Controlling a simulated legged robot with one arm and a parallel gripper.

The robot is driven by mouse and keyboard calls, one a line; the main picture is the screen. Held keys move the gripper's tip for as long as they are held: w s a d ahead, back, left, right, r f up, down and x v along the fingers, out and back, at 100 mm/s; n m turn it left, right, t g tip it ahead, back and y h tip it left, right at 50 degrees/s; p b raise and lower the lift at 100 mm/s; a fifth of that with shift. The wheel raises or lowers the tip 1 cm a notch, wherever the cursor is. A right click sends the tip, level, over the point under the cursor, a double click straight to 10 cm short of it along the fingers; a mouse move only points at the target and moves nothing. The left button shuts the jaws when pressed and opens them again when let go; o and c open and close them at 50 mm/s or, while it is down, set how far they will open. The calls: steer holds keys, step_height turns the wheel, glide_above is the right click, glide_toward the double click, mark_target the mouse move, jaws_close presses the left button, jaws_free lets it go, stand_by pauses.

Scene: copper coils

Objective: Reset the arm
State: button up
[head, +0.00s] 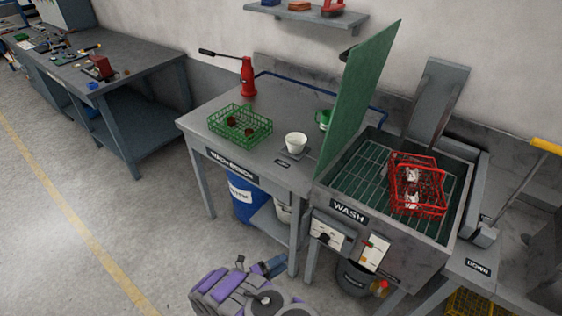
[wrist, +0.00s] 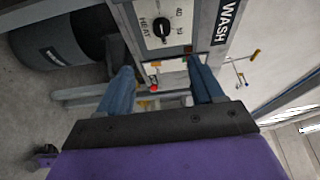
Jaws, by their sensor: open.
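My gripper (wrist: 163,78) shows in the wrist view with its two blue fingers spread apart and nothing between them. Beyond the fingers is the front panel of the wash station, with its HEAT dial (wrist: 161,27) and WASH label (wrist: 228,20). The gripper appears apart from the bench and the panel. A red basket (head: 417,184) with metal parts in it sits on the wash station's green grate (head: 362,183).
The wash-bench (head: 222,113) holds a green basket (head: 238,125) with copper-brown pieces, a white cup (head: 296,142) and a red bottle-shaped tool (head: 248,76). A green panel (head: 358,88) stands upright beside the wash basin. A dark bucket (head: 355,278) stands below. Open floor lies left.

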steer(key=w+a+r+n+t+y, duration=0.2)
steer(key=w+a+r+n+y, duration=0.15)
steer(key=w+r, duration=0.6)
steer(key=w+a+r+n+t+y, duration=0.1)
steer(key=w+a+r+n+y, duration=0.35)
steer(key=w, duration=0.75)
step_height(320, 180, up, 21)
steer(key=d+n+g+y, duration=0.1)
steer(key=n+g+y, duration=0.1)
steer(key=n+y, duration=0.6)
steer(key=s+d+r+n+g+y, duration=0.1)
steer(key=s+d+r+n+g, duration=0.25)
steer(key=s, duration=0.65)
steer(key=s+d+r+n+g+y, duration=0.15)
steer(key=s+d+r+n, duration=0.25)
steer(key=s, duration=0.6)
steer(key=s+d+n+g+h, duration=0.1)
steer(key=s+d, duration=0.4)
steer(key=s, duration=0.6)
steer(key=s+d+r+n+g+h, duration=0.1)
steer(key=s+d+n+g, duration=0.2)
steer(key=s, duration=0.9)
steer(key=s+d+n+g+h, duration=0.1)
steer(key=s+d+n+g, duration=0.1)
steer(key=s+d, duration=0.5)
steer(key=s+g, duration=0.1)
steer(key=s, duration=0.4)
steer(key=shift+r, duration=0.35)
steer(key=shift+a, duration=0.1)
